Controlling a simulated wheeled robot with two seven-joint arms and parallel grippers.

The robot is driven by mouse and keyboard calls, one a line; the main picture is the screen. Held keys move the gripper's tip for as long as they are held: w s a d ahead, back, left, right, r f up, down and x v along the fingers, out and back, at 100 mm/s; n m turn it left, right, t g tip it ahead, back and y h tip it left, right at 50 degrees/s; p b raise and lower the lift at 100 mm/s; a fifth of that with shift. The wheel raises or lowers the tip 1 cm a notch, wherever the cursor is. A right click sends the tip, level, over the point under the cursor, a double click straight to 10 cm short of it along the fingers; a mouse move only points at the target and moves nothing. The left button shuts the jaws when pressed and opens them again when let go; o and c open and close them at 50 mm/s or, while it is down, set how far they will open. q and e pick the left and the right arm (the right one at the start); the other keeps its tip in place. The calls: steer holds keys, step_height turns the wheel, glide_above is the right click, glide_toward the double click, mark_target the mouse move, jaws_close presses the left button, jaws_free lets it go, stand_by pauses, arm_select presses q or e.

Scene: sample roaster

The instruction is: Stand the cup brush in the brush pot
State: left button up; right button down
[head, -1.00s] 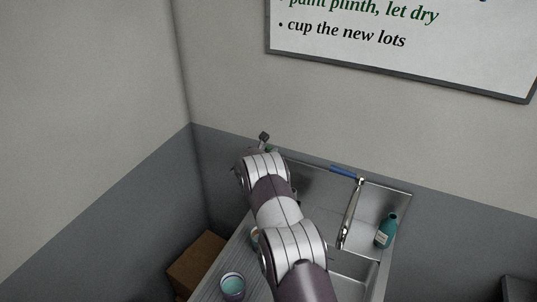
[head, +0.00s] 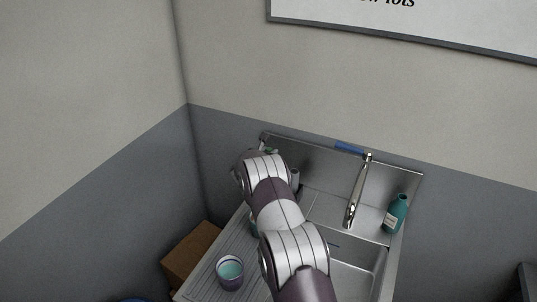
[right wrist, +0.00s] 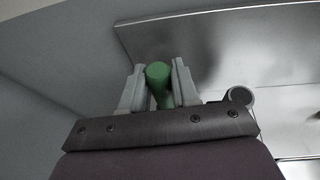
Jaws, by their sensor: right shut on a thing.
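My right gripper (right wrist: 160,88) is shut on a green rounded handle, which I take to be the cup brush (right wrist: 158,73), in the right wrist view. The brush's far end is hidden there. In the head view my right arm covers most of the gripper; a small bit of green shows just past the wrist (head: 270,150). A grey round-topped thing, possibly the brush pot (right wrist: 240,95), stands to the right of the gripper, apart from the brush. It partly shows beside my arm in the head view (head: 295,178). My left gripper is not in view.
The steel sink has a back panel (head: 320,165), a tap (head: 357,190) and a basin (head: 350,280). A teal bottle (head: 396,214) stands right of the tap. A teal-lined cup (head: 230,272) stands on the ribbed drainer. A brown box (head: 190,253) lies left, below it.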

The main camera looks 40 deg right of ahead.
steer(key=c, duration=0.8)
jaws_free()
steer(key=shift+o, duration=0.2)
steer(key=shift+a, duration=0.1)
steer(key=b+v, duration=0.3)
steer(key=v, duration=0.9)
steer(key=shift+s+a+b, duration=0.15)
steer(key=shift+a+b, duration=0.05)
steer(key=shift+b, duration=0.2)
steer(key=shift+r, duration=0.1)
